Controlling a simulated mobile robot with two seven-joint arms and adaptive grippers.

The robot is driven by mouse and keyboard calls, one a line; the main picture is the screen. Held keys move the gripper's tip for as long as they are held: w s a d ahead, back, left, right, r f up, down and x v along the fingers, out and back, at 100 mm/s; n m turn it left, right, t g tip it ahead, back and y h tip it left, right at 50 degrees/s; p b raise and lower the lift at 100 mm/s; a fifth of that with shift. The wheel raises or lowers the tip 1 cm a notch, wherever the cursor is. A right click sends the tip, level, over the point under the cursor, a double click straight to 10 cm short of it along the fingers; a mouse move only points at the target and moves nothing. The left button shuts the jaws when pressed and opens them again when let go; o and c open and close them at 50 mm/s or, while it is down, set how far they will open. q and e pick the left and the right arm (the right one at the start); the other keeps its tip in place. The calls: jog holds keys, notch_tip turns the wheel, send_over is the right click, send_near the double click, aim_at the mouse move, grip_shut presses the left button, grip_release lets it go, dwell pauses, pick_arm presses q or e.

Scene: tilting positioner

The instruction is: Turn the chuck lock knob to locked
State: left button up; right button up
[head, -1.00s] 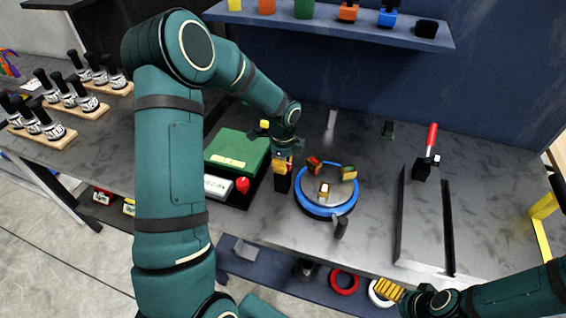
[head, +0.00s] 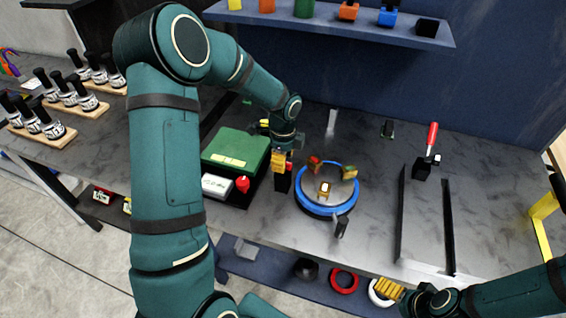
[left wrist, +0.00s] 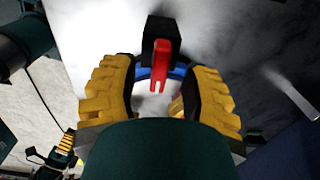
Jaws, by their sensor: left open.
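The chuck (head: 349,206) is a round plate with a blue rim and several coloured jaws on the worktable. A black block (head: 283,184) stands at its left edge. My left gripper (head: 283,166) is directly above this block, pointing down. In the left wrist view, its yellow-padded fingers (left wrist: 160,100) are spread apart. Between them shows a red, fork-ended piece (left wrist: 160,68), apparently the lock knob, in front of a black block (left wrist: 161,30). I cannot tell whether a finger touches it. My right gripper (head: 388,290) is at the lower right, its opening unclear.
A green box (head: 236,150) with a red button (head: 242,184) stands left of the chuck. A red-handled tool (head: 432,138) stands upright to the right, near a grey slotted plate (head: 423,235). A blue shelf (head: 340,22) hangs behind. The bench between is mostly clear.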

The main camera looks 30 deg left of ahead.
pick_arm(q)
notch_tip(320, 180, up, 10)
dwell(0.4)
dwell(0.4)
